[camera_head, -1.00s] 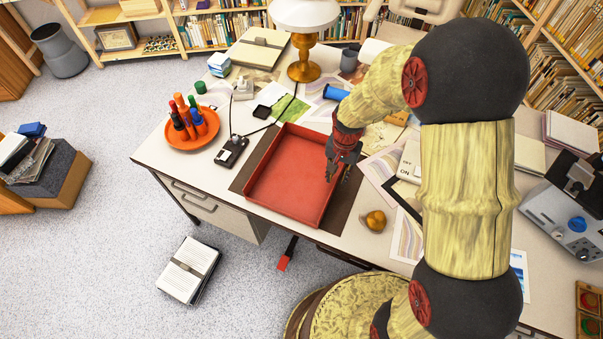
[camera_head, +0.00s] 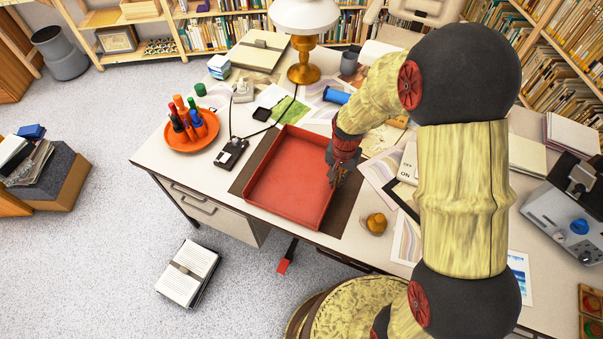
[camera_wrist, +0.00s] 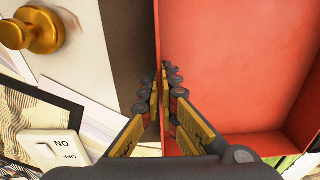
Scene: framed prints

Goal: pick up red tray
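The red tray (camera_head: 285,182) is a shallow, open rectangular box lying flat and empty on a dark mat (camera_head: 344,212) on the desk. My gripper (camera_head: 334,180) is at the tray's right wall in the head view. In the wrist view the tray (camera_wrist: 235,70) fills the right side. My gripper (camera_wrist: 161,92) has one finger on each side of the thin wall, with the tips close together and appearing shut on it. My wrist hides part of the tray's right edge in the head view.
An orange round holder with bottles (camera_head: 188,130) and a black device (camera_head: 231,153) stand left of the tray. A brass knob (camera_head: 376,222) is close on the right. A lamp (camera_head: 303,40) stands behind. A switch plate (camera_wrist: 50,150) shows in the wrist view.

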